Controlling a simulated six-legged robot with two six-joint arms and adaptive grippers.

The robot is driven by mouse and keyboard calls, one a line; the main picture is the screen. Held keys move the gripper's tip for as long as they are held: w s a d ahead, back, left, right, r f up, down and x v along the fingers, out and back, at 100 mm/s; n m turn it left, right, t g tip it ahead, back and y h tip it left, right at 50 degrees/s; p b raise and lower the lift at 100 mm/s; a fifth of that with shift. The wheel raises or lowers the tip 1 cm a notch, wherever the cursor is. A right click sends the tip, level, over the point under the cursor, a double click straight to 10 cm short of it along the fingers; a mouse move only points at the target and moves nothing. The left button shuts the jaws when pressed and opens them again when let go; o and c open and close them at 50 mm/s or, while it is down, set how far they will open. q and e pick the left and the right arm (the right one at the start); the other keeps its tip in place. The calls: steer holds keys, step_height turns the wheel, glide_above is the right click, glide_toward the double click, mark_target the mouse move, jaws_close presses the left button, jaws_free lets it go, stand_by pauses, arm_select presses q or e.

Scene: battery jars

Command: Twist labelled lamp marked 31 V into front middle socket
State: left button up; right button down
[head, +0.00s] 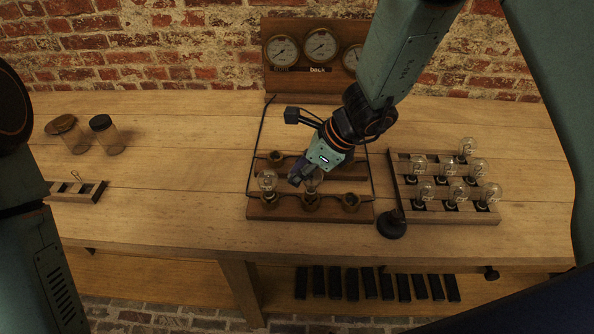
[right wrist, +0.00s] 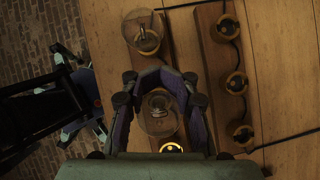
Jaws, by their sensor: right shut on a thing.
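My right gripper (head: 303,180) is shut on a clear glass lamp (head: 315,181), just above or at the front middle socket (head: 311,202) of the wooden socket board (head: 330,216). In the right wrist view the fingers (right wrist: 160,90) close around the lamp (right wrist: 158,120), which hides the socket below it. I cannot tell whether its base touches the socket, and its marking is not readable. Another lamp (head: 267,182) stands upright in the front left socket; it also shows in the right wrist view (right wrist: 142,30). The front right socket (head: 350,202) is empty. My left gripper is not in view.
A rack (head: 480,217) with several lamps stands to the right, near a black knob (head: 391,224). Back sockets (right wrist: 236,83) sit behind the lamp. A gauge panel (head: 290,85) stands behind. Jars (head: 107,135) and a small tray (head: 95,190) are left, with clear tabletop between.

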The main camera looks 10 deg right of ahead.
steer(key=shift+f+b, duration=0.3)
steer(key=shift+f, duration=0.1)
steer(key=shift+f+b, duration=0.6)
steer(key=shift+b, duration=0.1)
stand_by(0.9)
steer(key=shift+f+b, duration=0.1)
steer(key=shift+b, duration=0.25)
steer(key=shift+w+d+m+t+h+b, duration=0.2)
steer(key=shift+m+t+h+b, duration=0.2)
steer(key=shift+m+b, duration=0.65)
steer(key=shift+w+d+m+t+h+b, duration=0.15)
steer(key=shift+m+t+h+b, duration=0.2)
steer(key=shift+m+b, duration=0.65)
steer(key=shift+w+d+m+t+h+b, duration=0.15)
steer(key=shift+m+t+h+b, duration=0.1)
steer(key=shift+m+b, duration=0.35)
steer(key=shift+w+d+m+t+h+b, duration=0.1)
steer(key=shift+m+t+h+b, duration=0.1)
steer(key=shift+m+b, duration=0.35)
